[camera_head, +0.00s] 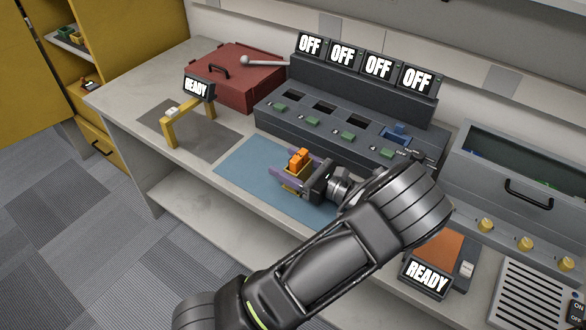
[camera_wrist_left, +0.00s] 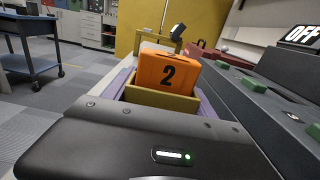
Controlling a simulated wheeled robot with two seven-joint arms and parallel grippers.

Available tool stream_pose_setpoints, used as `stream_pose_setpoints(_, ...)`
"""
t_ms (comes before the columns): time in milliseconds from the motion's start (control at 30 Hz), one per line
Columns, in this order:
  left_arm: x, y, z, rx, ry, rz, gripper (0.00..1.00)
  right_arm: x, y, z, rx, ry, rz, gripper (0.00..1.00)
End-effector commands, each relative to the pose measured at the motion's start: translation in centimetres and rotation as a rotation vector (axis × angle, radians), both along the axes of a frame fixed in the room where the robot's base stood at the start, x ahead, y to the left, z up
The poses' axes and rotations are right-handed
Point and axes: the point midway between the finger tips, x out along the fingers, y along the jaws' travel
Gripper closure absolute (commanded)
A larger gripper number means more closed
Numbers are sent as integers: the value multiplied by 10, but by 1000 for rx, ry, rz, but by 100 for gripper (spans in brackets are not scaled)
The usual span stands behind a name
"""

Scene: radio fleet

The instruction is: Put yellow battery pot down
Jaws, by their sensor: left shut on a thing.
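My left gripper (camera_head: 292,176), with purple fingers, is over the blue mat (camera_head: 238,163) on the bench. It is shut on the yellow battery pot (camera_head: 293,184), which sits upright between the fingers. An orange battery (camera_head: 299,159) stands in the pot. In the left wrist view the battery (camera_wrist_left: 167,76) shows a black 2, and the pot's front wall (camera_wrist_left: 160,100) shows below it. I cannot tell whether the pot's base touches the mat. My right gripper is not in view.
Behind the mat is a dark charger block (camera_head: 268,108) with several slots and OFF signs. A yellow gate (camera_head: 167,133) with a READY sign stands left, near a red toolbox (camera_head: 240,78). An orange pad (camera_head: 437,250) lies right. Blue mat shows bare around the gripper.

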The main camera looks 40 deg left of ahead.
Motion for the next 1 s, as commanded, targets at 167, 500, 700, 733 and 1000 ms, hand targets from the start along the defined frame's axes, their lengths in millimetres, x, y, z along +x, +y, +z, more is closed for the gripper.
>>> stream_pose_setpoints(167,0,0,17,0,-3,0,81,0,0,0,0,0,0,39)
stream_pose_setpoints(500,0,0,81,-1,-3,1,81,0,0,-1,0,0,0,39)
stream_pose_setpoints(700,0,0,98,1,-1,1,81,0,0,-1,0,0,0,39)
stream_pose_setpoints(733,0,0,99,1,0,1,81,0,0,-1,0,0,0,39)
stream_pose_setpoints(1000,0,0,99,1,1,1,81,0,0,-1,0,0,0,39)
